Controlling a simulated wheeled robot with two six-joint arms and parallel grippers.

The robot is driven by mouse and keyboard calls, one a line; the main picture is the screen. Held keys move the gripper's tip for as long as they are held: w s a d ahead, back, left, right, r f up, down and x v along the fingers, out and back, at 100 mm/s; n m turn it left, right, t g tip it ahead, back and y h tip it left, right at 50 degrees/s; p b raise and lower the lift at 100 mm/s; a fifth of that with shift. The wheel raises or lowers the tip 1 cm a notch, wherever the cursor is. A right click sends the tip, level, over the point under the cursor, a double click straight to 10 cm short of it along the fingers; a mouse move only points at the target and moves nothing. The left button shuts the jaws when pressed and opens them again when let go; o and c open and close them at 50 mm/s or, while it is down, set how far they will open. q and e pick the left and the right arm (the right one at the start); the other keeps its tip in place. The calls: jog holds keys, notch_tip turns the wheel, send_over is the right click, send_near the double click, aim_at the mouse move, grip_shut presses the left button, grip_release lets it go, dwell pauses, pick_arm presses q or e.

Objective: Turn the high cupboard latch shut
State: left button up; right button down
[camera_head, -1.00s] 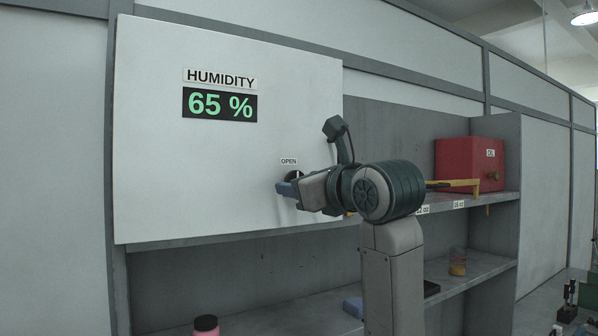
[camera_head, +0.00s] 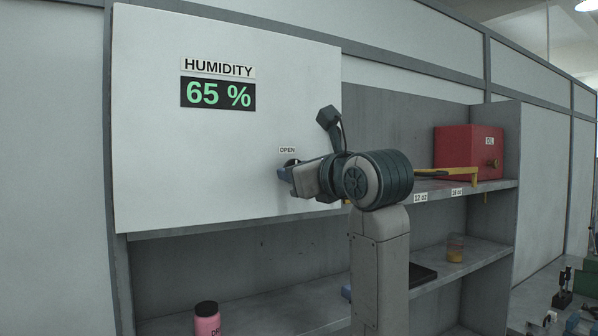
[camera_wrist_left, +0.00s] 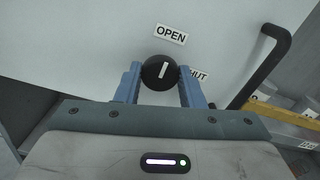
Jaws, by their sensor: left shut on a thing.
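The latch is a round black knob (camera_wrist_left: 160,72) with a white pointer line, set on a white cupboard door (camera_head: 225,150). In the left wrist view the line points roughly toward the OPEN label (camera_wrist_left: 171,34). A SHUT label (camera_wrist_left: 197,74) is to the knob's right, partly covered by a finger. My left gripper (camera_wrist_left: 158,82) has its two blue fingers on either side of the knob and is shut on it. In the head view the left gripper (camera_head: 284,175) hides most of the knob, just below the OPEN label (camera_head: 287,149). My right gripper is not in view.
Right of the door are open shelves with a red box (camera_head: 468,152) and a yellow bracket (camera_head: 445,175) on the upper shelf. Below are a pink bottle (camera_head: 207,322), a dark tray (camera_head: 422,274) and a small cup (camera_head: 455,249). My arm stands in front of the shelves.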

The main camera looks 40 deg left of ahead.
pick_arm(q)
jog(key=m+b, duration=0.7)
jog(key=m, duration=1)
jog(key=shift+m, duration=0.3)
jog(key=shift+b, duration=0.3)
jog(key=o, duration=1)
